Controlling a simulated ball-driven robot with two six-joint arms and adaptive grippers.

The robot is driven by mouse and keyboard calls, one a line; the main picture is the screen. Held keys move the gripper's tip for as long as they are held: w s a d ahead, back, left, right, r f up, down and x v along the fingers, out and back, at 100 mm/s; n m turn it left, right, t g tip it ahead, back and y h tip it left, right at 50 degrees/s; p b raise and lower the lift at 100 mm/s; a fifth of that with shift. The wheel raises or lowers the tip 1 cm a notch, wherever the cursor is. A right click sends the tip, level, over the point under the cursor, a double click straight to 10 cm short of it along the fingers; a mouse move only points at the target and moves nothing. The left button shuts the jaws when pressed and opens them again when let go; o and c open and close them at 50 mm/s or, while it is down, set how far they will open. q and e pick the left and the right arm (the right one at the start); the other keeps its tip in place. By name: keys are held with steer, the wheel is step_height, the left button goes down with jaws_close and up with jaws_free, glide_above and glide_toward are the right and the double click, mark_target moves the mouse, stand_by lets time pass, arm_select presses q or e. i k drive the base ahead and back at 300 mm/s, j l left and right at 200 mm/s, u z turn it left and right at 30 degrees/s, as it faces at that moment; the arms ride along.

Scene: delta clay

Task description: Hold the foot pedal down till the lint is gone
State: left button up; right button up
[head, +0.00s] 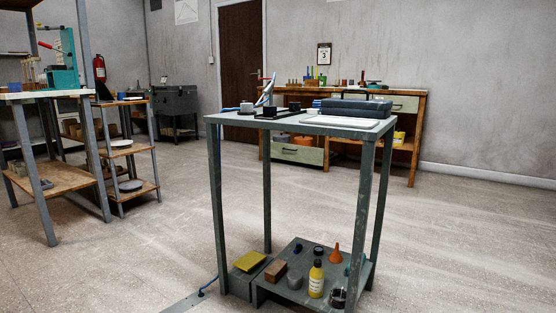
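A flat yellow plate (249,261), which looks like the foot pedal, sits tilted on a low grey block at floor level under the grey metal table (222,180). Nothing is seen pressing on it. A black fixture (277,112) and a curved blue-and-grey hose or nozzle (266,92) are on the tabletop. I cannot make out any lint at this distance. Neither of my grippers is in view.
A low shelf beside the pedal holds a brown block (275,271), a yellow bottle (316,279) and an orange funnel (335,254). A dark blue case (355,108) lies on the tabletop. Open floor lies in front and to the right.

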mark_target(248, 262)
steer(key=i+l, duration=0.15)
steer(key=i, duration=0.3)
steer(key=i+l, duration=0.15)
steer(key=i, duration=0.3)
steer(key=i+l, duration=0.2)
steer(key=i, duration=0.3)
steer(key=i+l+z, duration=0.1)
steer(key=i, duration=0.35)
